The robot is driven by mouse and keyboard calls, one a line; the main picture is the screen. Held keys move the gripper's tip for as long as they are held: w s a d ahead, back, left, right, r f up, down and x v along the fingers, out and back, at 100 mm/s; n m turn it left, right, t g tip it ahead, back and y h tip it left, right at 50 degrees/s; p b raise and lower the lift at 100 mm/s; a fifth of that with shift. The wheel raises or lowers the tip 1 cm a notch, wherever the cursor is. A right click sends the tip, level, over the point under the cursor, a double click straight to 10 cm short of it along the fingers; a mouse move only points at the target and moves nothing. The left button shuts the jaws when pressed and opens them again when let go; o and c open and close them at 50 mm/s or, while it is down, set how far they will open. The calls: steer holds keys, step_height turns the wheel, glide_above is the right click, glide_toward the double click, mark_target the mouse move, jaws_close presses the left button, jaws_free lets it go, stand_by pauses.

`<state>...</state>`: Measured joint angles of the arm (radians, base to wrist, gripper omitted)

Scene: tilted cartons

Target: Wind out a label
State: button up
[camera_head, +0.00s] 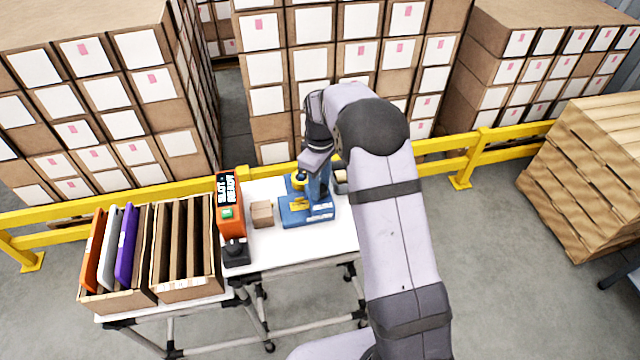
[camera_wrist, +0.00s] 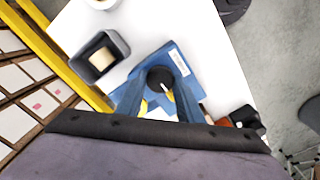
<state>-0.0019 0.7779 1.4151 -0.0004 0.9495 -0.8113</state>
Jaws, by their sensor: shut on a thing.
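A blue device (camera_head: 296,215) with a yellow part (camera_head: 299,180) and pale printed strips stands on the white table. It also shows in the wrist view (camera_wrist: 188,82), with a black round knob (camera_wrist: 160,77) bearing a white mark. My gripper (camera_wrist: 159,88) has its two blue fingers on either side of the knob, shut on it. In the head view my gripper (camera_head: 318,185) reaches down over the device, and my arm hides part of it. I cannot make out a loose label coming from the device.
Two slotted cartons (camera_head: 187,290) stand farther left, one with coloured folders (camera_head: 126,245). A dark tray (camera_wrist: 88,72) holds a beige block. A yellow rail (camera_head: 440,146) runs behind.

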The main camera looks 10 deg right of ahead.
steer(key=n, duration=0.5)
steer(key=shift+r, duration=0.1)
steer(key=shift+n, duration=0.3)
steer(key=shift+w, duration=0.1)
steer(key=o, duration=1.1)
steer(key=shift+c, duration=0.2)
steer(key=shift+r+b, duration=1.2)
steer(key=shift+r, duration=2.45)
